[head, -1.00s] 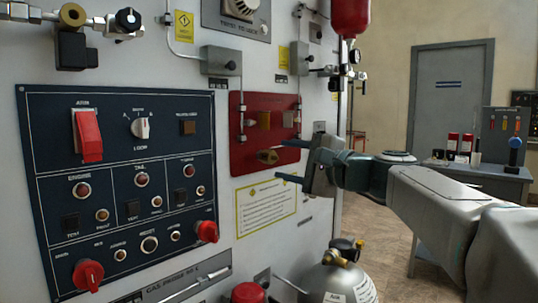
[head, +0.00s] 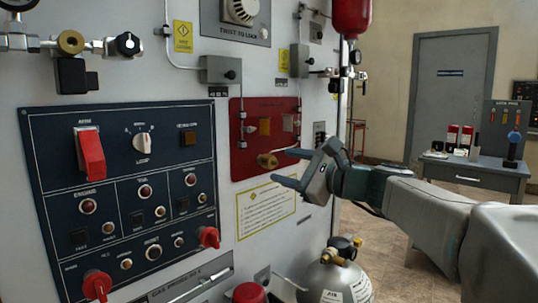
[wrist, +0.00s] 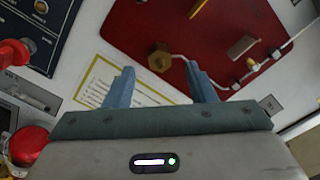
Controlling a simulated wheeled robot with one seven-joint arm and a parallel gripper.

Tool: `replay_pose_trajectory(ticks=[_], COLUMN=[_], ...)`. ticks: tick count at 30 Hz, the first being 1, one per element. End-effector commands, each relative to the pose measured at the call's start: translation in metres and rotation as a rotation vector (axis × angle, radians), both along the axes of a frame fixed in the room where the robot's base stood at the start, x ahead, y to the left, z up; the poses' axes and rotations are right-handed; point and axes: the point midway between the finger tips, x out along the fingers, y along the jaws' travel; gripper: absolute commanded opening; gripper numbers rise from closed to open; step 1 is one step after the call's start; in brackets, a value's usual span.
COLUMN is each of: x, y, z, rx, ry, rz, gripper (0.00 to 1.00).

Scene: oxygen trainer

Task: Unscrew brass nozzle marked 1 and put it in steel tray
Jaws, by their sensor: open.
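A brass nozzle (head: 267,160) with a hex body sticks out of the lower part of the red panel (head: 246,171) on the cabinet wall. It also shows in the wrist view (wrist: 159,61), with a pale pipe running right from it. I cannot read a number on it. My gripper (head: 283,166) is open and empty, its blue fingers pointing at the panel just right of the nozzle in the head view. In the wrist view the nozzle appears between and beyond the fingertips (wrist: 160,72), apart from them. I cannot make out a steel tray.
A navy switch panel (head: 120,200) with red knobs lies left on the same wall. A notice sheet (head: 265,210) is below the red panel. A gas cylinder (head: 335,280) stands below my gripper. A grey side table (head: 480,172) with small items is at the right.

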Motion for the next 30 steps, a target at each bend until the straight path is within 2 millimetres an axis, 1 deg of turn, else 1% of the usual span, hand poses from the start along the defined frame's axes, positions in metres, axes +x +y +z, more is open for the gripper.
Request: replay_pose_trajectory(ticks=[1, 5, 14, 17, 20, 30], x=[0.0001, 0.0001, 0.0001, 0.0002, 0.0002, -0.0001], y=[0.0001, 0.0001, 0.0001, 0.0001, 0.0001, 0.0002], z=[0.0046, 0.0011, 0.0008, 0.0033, 0.0013, -0.0001], rx=[0.023, 0.055, 0.063, 0.094, 0.118, 0.118], ry=[0.030, 0.073, 0.081, 0.120, 0.154, 0.151], rz=[0.001, 0.000, 0.000, 0.000, 0.000, 0.000], gripper=[0.50, 0.50, 0.50, 0.50, 0.50, 0.50])
